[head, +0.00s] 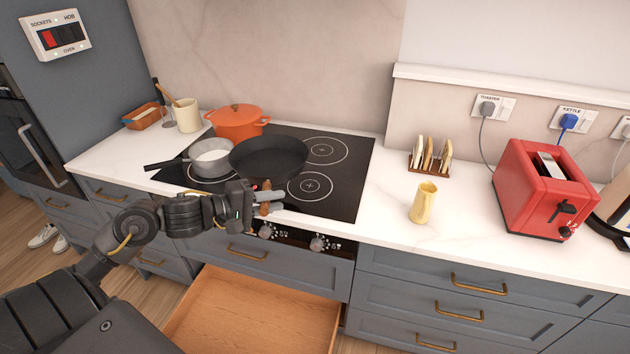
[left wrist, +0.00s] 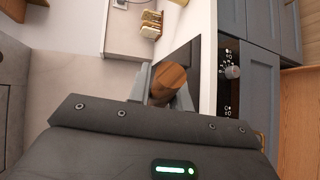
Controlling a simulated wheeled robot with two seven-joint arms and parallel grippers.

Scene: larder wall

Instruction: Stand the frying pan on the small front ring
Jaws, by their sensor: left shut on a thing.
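The black frying pan (head: 268,157) is over the middle of the black hob, left of the bare front right ring (head: 310,186). I cannot tell whether its base touches the glass. Its wooden handle (left wrist: 168,84) points toward me. My left gripper (head: 266,198) is shut on that handle at the hob's front edge; the left wrist view shows the handle between the fingers. A grey saucepan (head: 212,157) with pale contents stands on the front left ring, close to the pan's left side. My right gripper is not in view.
An orange lidded pot (head: 238,122) stands behind the pan. The rear right ring (head: 325,150) is bare. An open wooden drawer (head: 255,315) sticks out below the hob. A yellow jug (head: 424,203), toast rack (head: 430,157) and red toaster (head: 540,195) stand right of the hob.

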